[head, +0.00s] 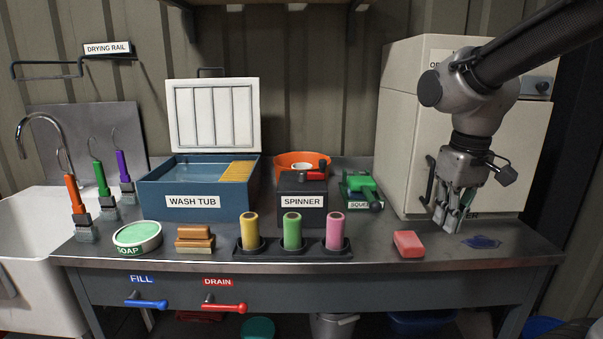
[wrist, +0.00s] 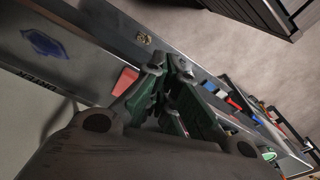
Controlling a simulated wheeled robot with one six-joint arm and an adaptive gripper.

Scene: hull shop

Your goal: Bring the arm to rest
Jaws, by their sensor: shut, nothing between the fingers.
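My gripper (head: 450,222) hangs at the right of the bench in the head view, fingers pointing down, in front of the cream cabinet (head: 395,150). Its fingers are shut with nothing between them. In the wrist view the fingers (wrist: 172,75) are close together, with the bench edge and floor beyond. My arm reaches in from the upper right. The fingertips show just above or near the bench top, between the red block (head: 408,244) and the blue patch (head: 481,242); whether they touch the bench I cannot tell.
The spinner (head: 302,205), the wash tub (head: 200,185) with raised lid and the green squeezer (head: 362,188) stand left of my gripper. A rack (head: 262,252) holds yellow, green and pink rollers. Bare bench top lies around the red block.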

